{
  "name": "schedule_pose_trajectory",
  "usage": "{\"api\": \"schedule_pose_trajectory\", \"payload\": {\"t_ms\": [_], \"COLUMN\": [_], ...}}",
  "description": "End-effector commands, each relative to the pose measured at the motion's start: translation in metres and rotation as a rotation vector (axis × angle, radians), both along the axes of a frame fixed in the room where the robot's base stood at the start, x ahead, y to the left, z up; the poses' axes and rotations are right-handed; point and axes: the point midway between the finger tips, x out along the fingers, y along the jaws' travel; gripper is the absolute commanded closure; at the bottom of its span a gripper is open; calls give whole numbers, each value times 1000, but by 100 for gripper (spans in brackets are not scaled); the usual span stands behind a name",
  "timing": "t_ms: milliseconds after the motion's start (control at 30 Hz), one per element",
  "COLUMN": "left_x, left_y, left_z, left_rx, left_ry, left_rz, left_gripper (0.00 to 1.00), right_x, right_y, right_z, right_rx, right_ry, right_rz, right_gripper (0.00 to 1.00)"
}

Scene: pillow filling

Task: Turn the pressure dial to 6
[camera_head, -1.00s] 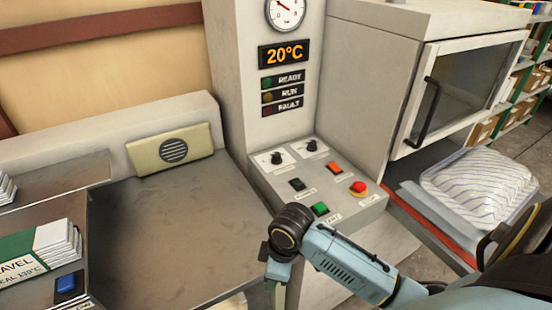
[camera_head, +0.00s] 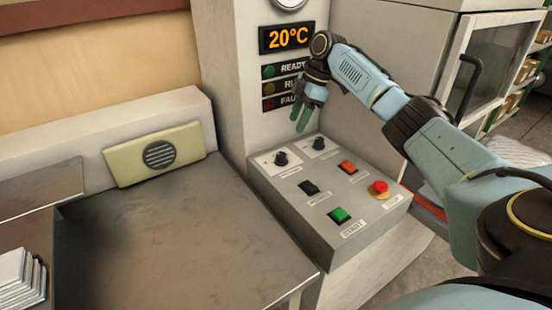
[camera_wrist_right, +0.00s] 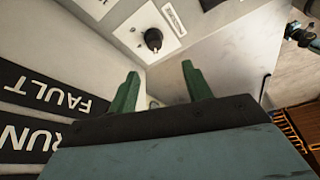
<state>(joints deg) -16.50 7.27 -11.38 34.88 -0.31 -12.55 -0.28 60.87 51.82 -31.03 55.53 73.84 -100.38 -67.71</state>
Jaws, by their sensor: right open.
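Two black dials sit on white plates at the back of the grey control box: a left dial (camera_head: 281,158) and a right dial (camera_head: 319,144). Their labels are too small to read, so I cannot tell which one is for pressure or where they point. My right gripper (camera_head: 303,117) is open and empty, its green fingers pointing down above the back of the box, apart from both dials. In the right wrist view the open fingers (camera_wrist_right: 159,78) show with one black dial (camera_wrist_right: 153,39) beyond them. My left gripper is not in view.

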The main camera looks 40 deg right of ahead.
Motion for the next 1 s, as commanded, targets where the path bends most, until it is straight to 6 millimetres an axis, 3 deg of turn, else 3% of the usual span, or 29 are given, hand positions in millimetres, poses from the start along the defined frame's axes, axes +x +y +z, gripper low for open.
{"api": "schedule_pose_trajectory", "payload": {"t_ms": [100,267,700,1000], "left_x": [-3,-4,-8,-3], "left_y": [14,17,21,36], "left_z": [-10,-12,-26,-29], "left_rx": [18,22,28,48], "left_ry": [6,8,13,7], "left_rz": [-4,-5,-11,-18], "left_gripper": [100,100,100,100], "right_x": [-1,1,17,23], "right_y": [-13,-11,19,29], "right_z": [7,-1,-83,-111], "right_rx": [26,34,33,32], "right_ry": [-28,-32,-31,-31], "right_rz": [-6,-5,-6,-7], "right_gripper": [50,50,50,50]}}
